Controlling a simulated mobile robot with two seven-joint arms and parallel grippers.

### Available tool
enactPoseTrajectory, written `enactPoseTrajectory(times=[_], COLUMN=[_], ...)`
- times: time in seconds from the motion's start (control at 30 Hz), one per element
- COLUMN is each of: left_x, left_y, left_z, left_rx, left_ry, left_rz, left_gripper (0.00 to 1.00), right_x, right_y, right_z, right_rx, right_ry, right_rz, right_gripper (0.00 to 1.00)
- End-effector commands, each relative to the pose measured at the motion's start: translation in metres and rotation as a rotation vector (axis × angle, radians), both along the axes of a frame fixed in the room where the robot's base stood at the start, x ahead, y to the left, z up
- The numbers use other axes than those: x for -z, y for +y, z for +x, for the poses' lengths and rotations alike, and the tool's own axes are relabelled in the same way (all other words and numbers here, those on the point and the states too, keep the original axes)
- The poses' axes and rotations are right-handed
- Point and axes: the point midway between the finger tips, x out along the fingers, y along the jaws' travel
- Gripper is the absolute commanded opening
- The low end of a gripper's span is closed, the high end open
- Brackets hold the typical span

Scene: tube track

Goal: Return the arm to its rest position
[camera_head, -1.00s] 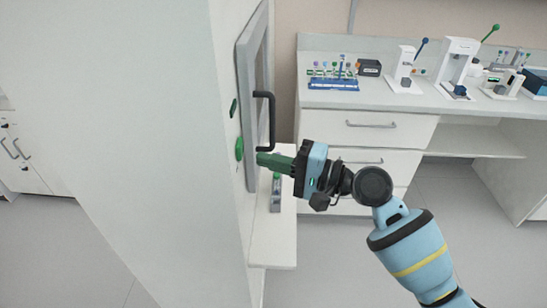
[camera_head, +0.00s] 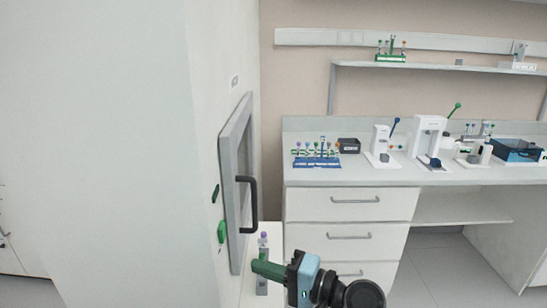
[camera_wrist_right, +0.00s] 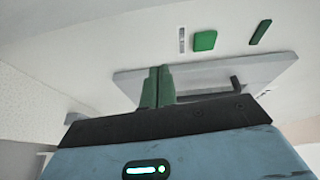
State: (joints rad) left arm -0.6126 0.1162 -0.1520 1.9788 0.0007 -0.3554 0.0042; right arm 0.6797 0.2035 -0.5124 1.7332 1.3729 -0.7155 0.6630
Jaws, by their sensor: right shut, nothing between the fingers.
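My right gripper (camera_head: 256,267) has green fingers and a blue body, low in the middle of the head view. Its fingers are together and empty, pointing left below and right of the black door handle (camera_head: 252,205). In the right wrist view the green fingers (camera_wrist_right: 157,86) lie side by side, with nothing between them. The grey-framed door (camera_head: 234,185) on the tall white cabinet (camera_head: 140,150) looks closed. My left gripper is not in view.
A green square button (camera_wrist_right: 205,40) and a green bar (camera_wrist_right: 260,32) are on the cabinet face. A purple-capped tube (camera_head: 263,241) stands on the white ledge just behind my gripper. A lab bench (camera_head: 400,175) with a blue tube rack (camera_head: 317,162) lies beyond.

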Motion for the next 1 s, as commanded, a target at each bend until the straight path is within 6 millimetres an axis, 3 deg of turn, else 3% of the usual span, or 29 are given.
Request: enactPoseTrajectory(times=[0.1, 0.37, 0.6, 0.8, 1.0], left_x=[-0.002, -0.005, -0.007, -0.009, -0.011], left_y=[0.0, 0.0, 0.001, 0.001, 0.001], left_z=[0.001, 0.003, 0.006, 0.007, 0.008], left_rx=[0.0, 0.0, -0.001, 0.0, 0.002], left_ry=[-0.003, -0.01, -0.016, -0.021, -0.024], left_rz=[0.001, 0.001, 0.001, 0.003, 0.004], left_gripper=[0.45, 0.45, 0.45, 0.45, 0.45], right_x=[0.056, 0.168, 0.254, 0.304, 0.33], right_y=[-0.017, -0.066, -0.12, -0.166, -0.205], right_z=[-0.012, -0.059, -0.134, -0.214, -0.288], right_rx=[0.103, 0.29, 0.368, 0.341, 0.245], right_ry=[-0.029, -0.12, -0.198, -0.268, -0.339], right_rz=[-0.088, -0.374, -0.712, -1.025, -1.289], right_gripper=[0.0, 0.0, 0.0, 0.0, 0.0])
